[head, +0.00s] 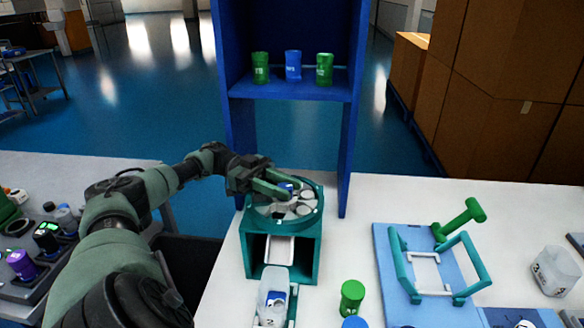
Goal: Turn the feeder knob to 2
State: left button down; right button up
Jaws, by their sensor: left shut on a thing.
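The feeder (252,245) is a teal box with a round top, standing at the left part of the white table. Its round top (304,214) carries several pale round spots. My left gripper (287,190) reaches over it from the left, with its green fingers shut on a small blue and white piece, apparently the feeder knob (286,187). The fingers hide much of the knob, and I cannot read its setting. A clear container (273,296) with a blue and white item sits at the feeder's front opening. My right gripper is not in view.
A blue shelf (290,90) with green and blue cups stands behind the feeder. A green cylinder (352,297) stands at front right. A blue board (394,290) bears a teal frame. A clear cup (555,270) is far right.

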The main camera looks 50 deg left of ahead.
aim_at(285, 186)
pick_arm(q)
jog(key=shift+r, duration=0.1)
jog(key=c, duration=1)
grip_release()
notch_tip(285, 186, up, 20)
